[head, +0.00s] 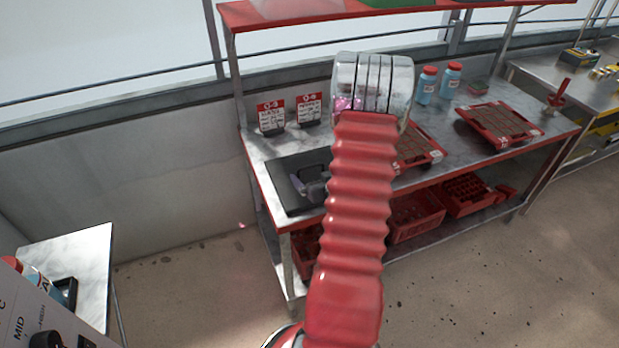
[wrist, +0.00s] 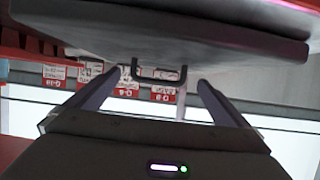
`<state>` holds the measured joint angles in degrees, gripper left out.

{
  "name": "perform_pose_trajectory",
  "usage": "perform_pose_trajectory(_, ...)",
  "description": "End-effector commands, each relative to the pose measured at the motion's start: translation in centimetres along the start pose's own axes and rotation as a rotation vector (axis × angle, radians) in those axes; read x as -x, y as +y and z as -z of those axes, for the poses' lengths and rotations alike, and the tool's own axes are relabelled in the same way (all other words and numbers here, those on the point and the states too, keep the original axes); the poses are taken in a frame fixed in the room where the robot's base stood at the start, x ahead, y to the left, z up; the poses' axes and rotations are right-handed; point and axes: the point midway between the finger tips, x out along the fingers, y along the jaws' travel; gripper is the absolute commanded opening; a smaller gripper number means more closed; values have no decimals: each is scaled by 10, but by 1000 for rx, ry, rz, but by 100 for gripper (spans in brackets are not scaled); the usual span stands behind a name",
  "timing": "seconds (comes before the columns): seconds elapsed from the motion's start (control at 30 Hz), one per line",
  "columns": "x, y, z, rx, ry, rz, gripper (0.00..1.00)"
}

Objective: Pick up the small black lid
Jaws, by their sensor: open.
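A flat black slab (head: 287,172) lies on the steel-topped bench, at its left end in the head view. It also fills the top of the wrist view (wrist: 200,22), which is upside down. A small black U-shaped handle (wrist: 159,78) shows at the slab's edge, between my fingertips in that view. I cannot tell whether slab and handle are one lid. My gripper (wrist: 160,92) is open and empty, its two grey fingers spread on either side of the handle and not visibly touching it. In the head view my gripper (head: 317,187) is over the slab, partly hidden by my red arm.
Two red-and-white label cards (head: 271,117) (head: 309,109) stand behind the slab. Red trays of soil (head: 499,124) and blue bottles with red caps (head: 426,87) are on the bench's right. Red crates (head: 413,215) sit on the shelf below. The floor in front is clear.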

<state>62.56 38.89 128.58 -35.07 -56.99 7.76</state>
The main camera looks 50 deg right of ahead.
Motion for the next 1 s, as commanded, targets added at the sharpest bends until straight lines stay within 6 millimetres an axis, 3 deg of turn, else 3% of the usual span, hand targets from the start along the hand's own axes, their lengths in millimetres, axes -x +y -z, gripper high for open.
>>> perform_pose_trajectory(0.23, -8, 0, 0, 1, 0, 1, 100)
perform_pose_trajectory(0.6, -50, 2, 2, 0, 1, 1, 100)
perform_pose_trajectory(1.0, -52, 2, 3, 0, 0, 0, 100)
